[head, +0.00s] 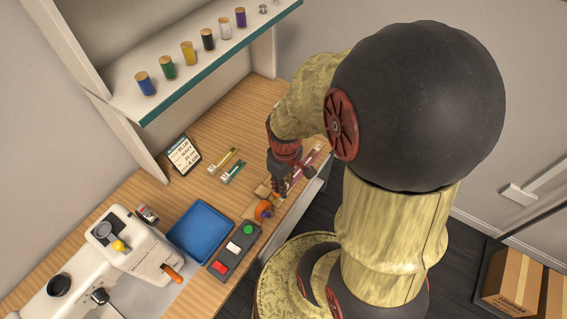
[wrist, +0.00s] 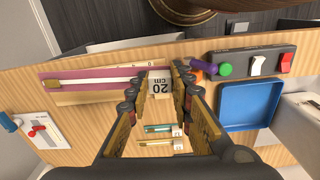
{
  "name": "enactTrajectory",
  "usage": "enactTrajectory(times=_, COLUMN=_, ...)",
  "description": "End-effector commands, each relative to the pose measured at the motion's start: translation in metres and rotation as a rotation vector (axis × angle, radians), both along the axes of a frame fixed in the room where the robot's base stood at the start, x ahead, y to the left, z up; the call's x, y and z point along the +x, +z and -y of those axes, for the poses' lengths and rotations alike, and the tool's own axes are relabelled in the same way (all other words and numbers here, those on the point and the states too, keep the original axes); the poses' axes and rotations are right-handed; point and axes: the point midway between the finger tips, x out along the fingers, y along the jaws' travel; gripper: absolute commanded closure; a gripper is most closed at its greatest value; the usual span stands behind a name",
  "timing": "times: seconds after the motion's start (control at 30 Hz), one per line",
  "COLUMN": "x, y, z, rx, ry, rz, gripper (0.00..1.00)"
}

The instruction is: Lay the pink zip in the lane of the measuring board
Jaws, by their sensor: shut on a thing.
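The pink zip (wrist: 95,83) stretches left from my gripper in the wrist view, with a pale line of teeth and a brass-coloured end at far left. Its white "20 cm" tag (wrist: 158,86) is between my fingers. My gripper (wrist: 162,70) is shut on this tag end. The pale wooden measuring board (wrist: 85,99) shows along the zip's edges, with marks near its upper side. The zip lies along or just over it; I cannot tell whether it sits in the lane. In the head view my gripper (head: 283,187) hides part of the board, and the zip (head: 307,162) shows beyond.
A green zip (head: 232,172) and a yellow zip (head: 223,161) lie on the bench beside a sign card (head: 183,155). A blue tray (head: 201,232), a button box (head: 234,252) and an orange object (head: 264,210) are nearby. A sewing machine (head: 130,245) stands at left.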

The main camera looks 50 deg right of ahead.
Motion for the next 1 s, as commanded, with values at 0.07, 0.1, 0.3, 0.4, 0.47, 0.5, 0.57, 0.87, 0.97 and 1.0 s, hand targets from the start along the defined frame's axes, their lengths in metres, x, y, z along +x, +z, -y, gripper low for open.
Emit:
enactTrajectory(times=0.07, x=-0.009, y=0.0, z=0.002, rx=0.002, ry=0.003, rz=-0.003, gripper=1.0)
enactTrajectory(times=0.1, x=-0.012, y=-0.001, z=0.003, rx=0.002, ry=0.012, rz=-0.005, gripper=1.0)
enactTrajectory(times=0.3, x=-0.009, y=-0.012, z=0.005, rx=0.009, ry=0.085, rz=-0.017, gripper=1.0)
enactTrajectory(times=0.4, x=0.005, y=-0.021, z=0.012, rx=0.01, ry=0.091, rz=-0.019, gripper=1.0)
enactTrajectory(times=0.47, x=0.017, y=-0.028, z=0.019, rx=0.01, ry=0.091, rz=-0.019, gripper=1.0)
enactTrajectory(times=0.5, x=0.025, y=-0.032, z=0.023, rx=0.01, ry=0.091, rz=-0.019, gripper=1.0)
enactTrajectory(times=0.57, x=0.037, y=-0.038, z=0.029, rx=0.01, ry=0.09, rz=-0.019, gripper=1.0)
enactTrajectory(times=0.87, x=0.085, y=-0.08, z=0.055, rx=0.01, ry=0.09, rz=-0.019, gripper=1.0)
enactTrajectory(times=0.97, x=0.094, y=-0.091, z=0.059, rx=0.009, ry=0.09, rz=-0.018, gripper=1.0)
enactTrajectory(times=1.0, x=0.097, y=-0.094, z=0.061, rx=0.009, ry=0.09, rz=-0.018, gripper=1.0)
